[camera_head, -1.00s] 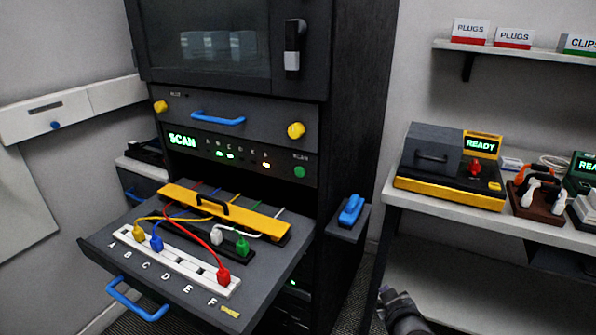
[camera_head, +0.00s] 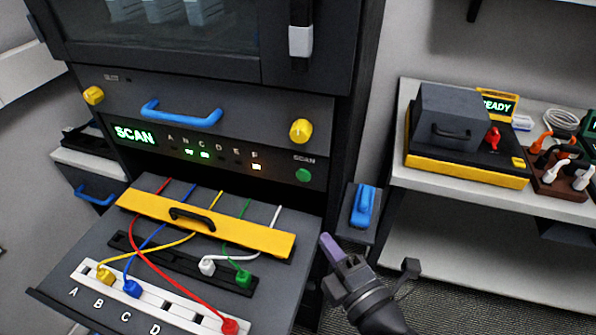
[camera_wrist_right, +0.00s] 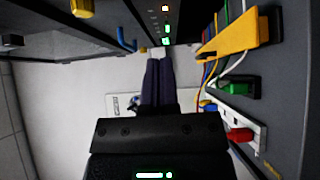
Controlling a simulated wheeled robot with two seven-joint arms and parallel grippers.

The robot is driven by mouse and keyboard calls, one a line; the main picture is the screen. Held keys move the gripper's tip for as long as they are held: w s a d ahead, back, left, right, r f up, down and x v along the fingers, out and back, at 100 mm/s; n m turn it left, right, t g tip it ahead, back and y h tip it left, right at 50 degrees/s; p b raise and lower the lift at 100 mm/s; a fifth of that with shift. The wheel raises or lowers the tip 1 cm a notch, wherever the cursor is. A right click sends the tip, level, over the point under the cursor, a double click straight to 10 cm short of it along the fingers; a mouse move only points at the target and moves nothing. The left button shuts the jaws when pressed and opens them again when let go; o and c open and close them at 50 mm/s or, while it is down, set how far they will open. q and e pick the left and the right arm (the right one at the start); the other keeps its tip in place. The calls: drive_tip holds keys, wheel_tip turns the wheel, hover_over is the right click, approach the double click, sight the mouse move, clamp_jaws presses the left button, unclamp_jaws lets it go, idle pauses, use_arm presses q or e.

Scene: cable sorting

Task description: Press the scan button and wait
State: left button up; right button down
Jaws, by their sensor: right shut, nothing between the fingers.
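The round green scan button (camera_head: 303,175) sits at the right end of the black panel, under a SCAN label. The panel's display (camera_head: 135,134) reads SCAN in green; two green lights and one amber light (camera_head: 256,167) glow in its row. My right gripper (camera_head: 331,242) is shut and empty, below and slightly right of the button, apart from it and right of the pulled-out tray. Its purple fingers (camera_wrist_right: 159,82) lie together in the right wrist view, where I cannot make out the button. My left gripper is not in view.
The tray (camera_head: 70,245) holds a yellow bar (camera_head: 150,206), coloured cables and a white socket strip (camera_head: 178,312). A blue-handled block (camera_head: 363,205) juts from the cabinet's right side. A yellow knob (camera_head: 301,130) is above the button. A white side table (camera_head: 395,180) bears a READY device (camera_head: 465,175).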

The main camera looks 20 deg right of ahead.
drive_tip(key=p, duration=0.2)
approach(305, 176)
drive_tip(key=w+a, duration=0.4)
drive_tip(key=a, duration=0.1)
drive_tip(key=w+d, duration=0.2)
drive_tip(key=shift+w+f, duration=0.25)
drive_tip(key=shift+w, duration=0.05)
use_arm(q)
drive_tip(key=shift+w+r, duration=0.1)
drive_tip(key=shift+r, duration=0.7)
use_arm(e)
drive_tip(key=shift+w+d, duration=0.25)
drive_tip(key=shift+w+d, duration=0.4)
drive_tip(key=shift+w, duration=0.1)
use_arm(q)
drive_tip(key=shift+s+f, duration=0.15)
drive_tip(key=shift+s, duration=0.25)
use_arm(e)
drive_tip(key=shift+d+r, duration=0.1)
drive_tip(key=shift+r, duration=0.15)
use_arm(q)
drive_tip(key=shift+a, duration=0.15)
